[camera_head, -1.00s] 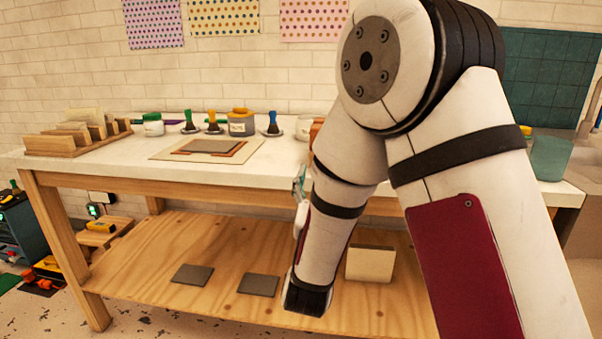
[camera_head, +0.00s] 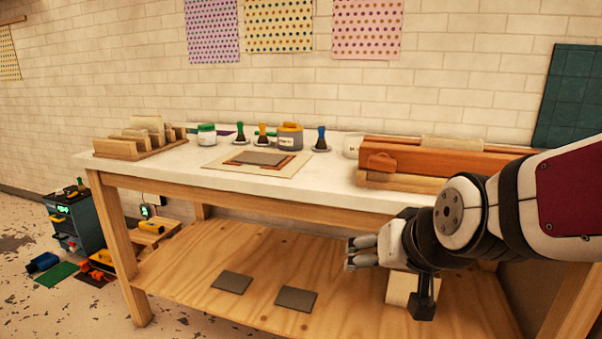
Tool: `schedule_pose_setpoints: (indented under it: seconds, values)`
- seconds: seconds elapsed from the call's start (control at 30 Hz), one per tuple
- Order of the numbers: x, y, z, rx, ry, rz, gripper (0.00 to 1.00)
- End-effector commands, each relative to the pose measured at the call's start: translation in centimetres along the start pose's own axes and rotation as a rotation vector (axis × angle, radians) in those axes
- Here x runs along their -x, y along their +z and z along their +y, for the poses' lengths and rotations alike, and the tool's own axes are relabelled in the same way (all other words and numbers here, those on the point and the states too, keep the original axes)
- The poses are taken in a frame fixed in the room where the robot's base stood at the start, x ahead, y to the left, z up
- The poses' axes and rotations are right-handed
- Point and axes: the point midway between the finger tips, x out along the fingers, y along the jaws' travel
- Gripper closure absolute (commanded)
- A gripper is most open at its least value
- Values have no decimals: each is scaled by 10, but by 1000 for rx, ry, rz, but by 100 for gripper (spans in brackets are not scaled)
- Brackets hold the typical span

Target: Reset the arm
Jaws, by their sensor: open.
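My gripper (camera_head: 362,252) is at the lower right, in front of the workbench's front edge and above its lower shelf. Its grey fingers point left; they are open, with nothing seen between them. My white arm with a dark red panel comes in from the right edge and is folded low. The arm hides part of the bench's right end and part of a pale block (camera_head: 398,288) on the shelf.
The workbench (camera_head: 330,191) holds a wooden rack (camera_head: 115,150), jars, several brushes, a board with a grey plate (camera_head: 262,158) and an orange-brown box (camera_head: 430,155). Two dark plates (camera_head: 232,282) (camera_head: 296,299) lie on the lower shelf. Floor at left holds a dark cabinet (camera_head: 88,215).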

Motion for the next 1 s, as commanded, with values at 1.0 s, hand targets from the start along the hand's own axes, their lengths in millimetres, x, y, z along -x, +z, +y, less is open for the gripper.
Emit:
schedule_pose_setpoints:
  seconds: [1.0]
  values:
    - [216, 168, 52, 58, 151, -669, 25]
